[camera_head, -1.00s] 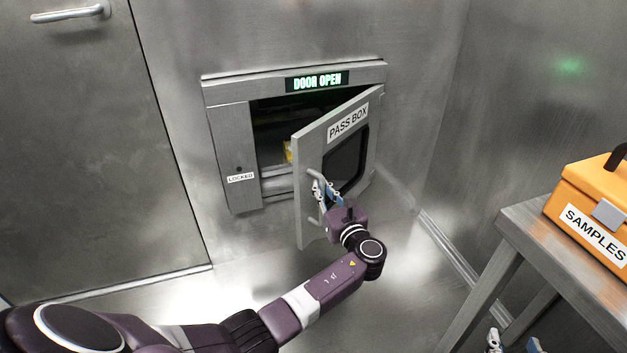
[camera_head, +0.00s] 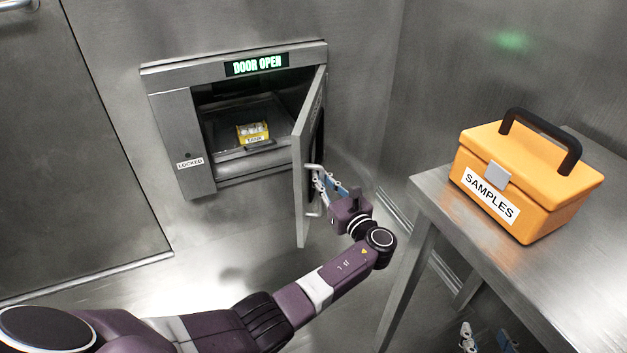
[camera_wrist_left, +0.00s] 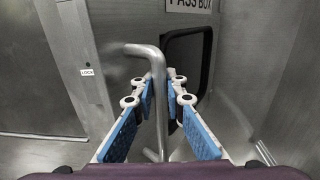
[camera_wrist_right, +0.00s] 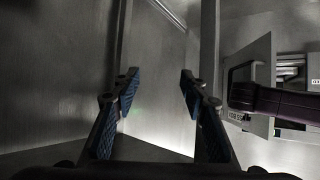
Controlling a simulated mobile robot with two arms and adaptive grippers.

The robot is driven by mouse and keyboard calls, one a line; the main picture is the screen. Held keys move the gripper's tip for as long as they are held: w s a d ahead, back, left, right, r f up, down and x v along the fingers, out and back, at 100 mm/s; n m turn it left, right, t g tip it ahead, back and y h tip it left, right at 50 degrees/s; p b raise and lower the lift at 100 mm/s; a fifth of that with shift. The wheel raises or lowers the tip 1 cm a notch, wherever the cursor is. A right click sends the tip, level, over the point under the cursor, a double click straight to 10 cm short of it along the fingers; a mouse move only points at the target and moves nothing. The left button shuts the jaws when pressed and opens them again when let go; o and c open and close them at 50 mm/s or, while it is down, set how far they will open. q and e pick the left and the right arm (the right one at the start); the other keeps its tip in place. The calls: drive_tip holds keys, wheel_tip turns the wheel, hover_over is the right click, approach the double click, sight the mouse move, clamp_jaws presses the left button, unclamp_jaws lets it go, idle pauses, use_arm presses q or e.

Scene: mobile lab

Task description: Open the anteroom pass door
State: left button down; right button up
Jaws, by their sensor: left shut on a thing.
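The pass box door (camera_head: 303,160) stands swung well open on its right-hand hinge, below a lit "DOOR OPEN" sign (camera_head: 257,65). Its bar handle (camera_wrist_left: 158,95) runs upright between my left gripper's fingers. My left gripper (camera_head: 326,188) is shut on this handle; it also shows in the left wrist view (camera_wrist_left: 163,100). Inside the pass box (camera_head: 215,125) a yellow box (camera_head: 253,132) with pale contents sits on the floor of the chamber. My right gripper (camera_head: 488,340) is open and empty, low beside the metal table; it also shows in the right wrist view (camera_wrist_right: 158,90).
A metal table (camera_head: 570,262) at the right carries an orange case (camera_head: 530,185) labelled "SAMPLES". A large metal door (camera_head: 75,150) is at the far left. Bare floor lies below the pass box.

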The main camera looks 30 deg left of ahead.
use_arm(q)
drive_tip(key=shift+w+d+f+b, duration=0.1)
drive_tip(key=shift+d+f+b, duration=0.05)
drive_tip(key=shift+d, duration=0.4)
drive_tip(key=shift+w+d+f+b, duration=0.1)
drive_tip(key=shift+d+f+b, duration=0.05)
drive_tip(key=shift+d, duration=0.35)
use_arm(e)
drive_tip(key=shift+w+a+r+t+y, duration=0.1)
drive_tip(key=shift+w+a+r+t, duration=0.1)
drive_tip(key=shift+w+r+t, duration=0.35)
drive_tip(key=shift+w+a+r+t+y, duration=0.1)
drive_tip(key=shift+w+a+r+t, duration=0.15)
drive_tip(key=shift+r, duration=0.65)
drive_tip(key=shift+w+a+r+t+y, duration=0.15)
drive_tip(key=shift+w+r+t, duration=0.2)
drive_tip(key=shift+r, duration=0.35)
use_arm(q)
drive_tip(key=c, duration=2.2)
unclamp_jaws()
drive_tip(key=shift+o, duration=1.1)
drive_tip(key=shift+w+r, duration=0.1)
drive_tip(key=shift+r, duration=0.1)
drive_tip(key=v, duration=0.7)
drive_tip(key=shift+d, duration=0.2)
drive_tip(key=shift+c, duration=0.6)
